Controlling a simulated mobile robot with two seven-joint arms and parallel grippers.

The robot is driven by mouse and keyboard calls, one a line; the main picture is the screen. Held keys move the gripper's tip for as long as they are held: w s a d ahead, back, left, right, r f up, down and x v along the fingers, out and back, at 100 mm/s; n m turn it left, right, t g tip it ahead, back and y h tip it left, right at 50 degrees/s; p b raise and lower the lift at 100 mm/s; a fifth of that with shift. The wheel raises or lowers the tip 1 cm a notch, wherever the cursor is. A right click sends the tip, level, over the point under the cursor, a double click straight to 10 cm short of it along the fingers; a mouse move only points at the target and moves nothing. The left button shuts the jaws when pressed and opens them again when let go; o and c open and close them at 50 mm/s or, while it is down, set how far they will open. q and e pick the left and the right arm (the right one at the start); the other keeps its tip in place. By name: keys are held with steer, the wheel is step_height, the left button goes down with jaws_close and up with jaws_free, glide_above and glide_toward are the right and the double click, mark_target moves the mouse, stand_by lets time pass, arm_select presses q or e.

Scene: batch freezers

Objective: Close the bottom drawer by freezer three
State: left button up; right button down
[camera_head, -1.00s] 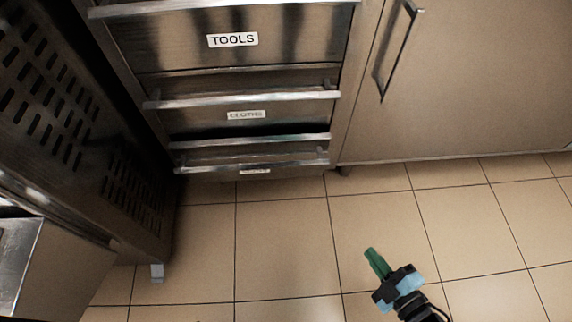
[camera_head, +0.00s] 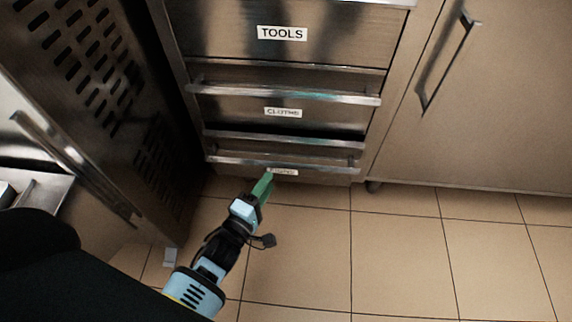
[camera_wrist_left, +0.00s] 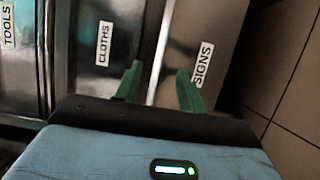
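The bottom drawer, labelled SIGNS (camera_head: 283,171), is at the foot of the steel drawer unit. Its front stands out from the unit, with a dark gap above it below the CLOTHS drawer (camera_head: 283,112). A bar handle (camera_head: 280,162) runs across its front. My left gripper (camera_head: 265,184) is low in front of this drawer, near its label. In the left wrist view its two green fingers (camera_wrist_left: 158,88) are spread apart, with a bright metal bar running between them and the SIGNS label (camera_wrist_left: 202,64) beside one finger. Whether they touch is unclear. My right gripper is out of view.
A dark perforated metal panel (camera_head: 75,60) stands close on the left, beside a steel handle (camera_head: 75,165). A plain cabinet door (camera_head: 500,90) with a bar handle is on the right. The tiled floor (camera_head: 400,260) at the lower right is clear.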

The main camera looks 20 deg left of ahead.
mark_target(279, 167)
arm_select(q)
steer(key=shift+w+d+b, duration=0.2)
steer(key=shift+w+b, duration=0.65)
steer(key=shift+w, duration=1.1)
steer(key=shift+w+d+b, duration=0.2)
steer(key=shift+w+b, duration=0.6)
steer(key=shift+w, duration=1.1)
jaws_close()
